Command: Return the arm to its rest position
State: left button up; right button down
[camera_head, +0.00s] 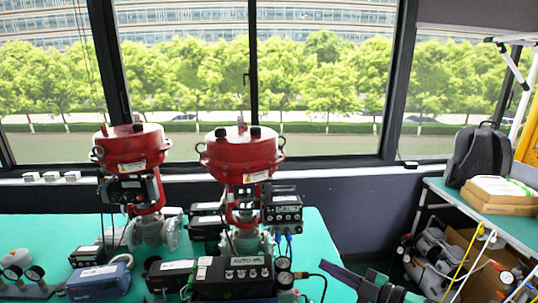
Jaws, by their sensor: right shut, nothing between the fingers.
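My right gripper (330,268) comes in at the bottom, right of centre, and its dark fingers point left and up. It is shut and empty, over the front right of the green table (311,232). It looks apart from the devices, though a cable end lies close to its tips. Two red valve actuators (132,150) stand on the table to its left, the nearer one (241,156) at the middle. A black box marked AUTO (233,275) sits in front of the nearer one. My left gripper is not in view.
Small gauges (284,272) and a cable stand between the AUTO box and my gripper. A blue device (98,281) sits front left. At right, a side bench (465,208) carries a backpack (479,154) and cardboard boxes (497,196). Windows line the back.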

notch_tip(320, 180, down, 8)
jog(key=s+d+m+t+h, duration=0.1)
jog(key=d+m+h, duration=0.2)
jog(key=m+h, duration=0.8)
jog(key=s+d+f+m+g, duration=0.1)
jog(key=s+f+m+g, duration=0.15)
jog(key=s, duration=0.45)
jog(key=s+d+f+m+g+h, duration=0.1)
jog(key=s+f+m+g, duration=0.1)
jog(key=s+f+g, duration=0.35)
jog(key=s+d+f+m+g, duration=0.1)
jog(key=s+f+m+g, duration=0.1)
jog(key=s, duration=0.6)
jog(key=s+f+g, duration=0.1)
jog(key=s+f, duration=0.2)
jog(key=f, duration=2.2)
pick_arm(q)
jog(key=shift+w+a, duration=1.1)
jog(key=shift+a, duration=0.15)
pick_arm(e)
jog(key=s+d+f+n+g, duration=0.1)
jog(key=s+d+f, duration=0.2)
jog(key=s+f, duration=0.8)
jog(key=s, duration=0.4)
jog(key=shift+s+d+f+h, duration=0.2)
jog(key=shift+s+f+h, duration=0.1)
jog(key=shift+s+f, duration=0.1)
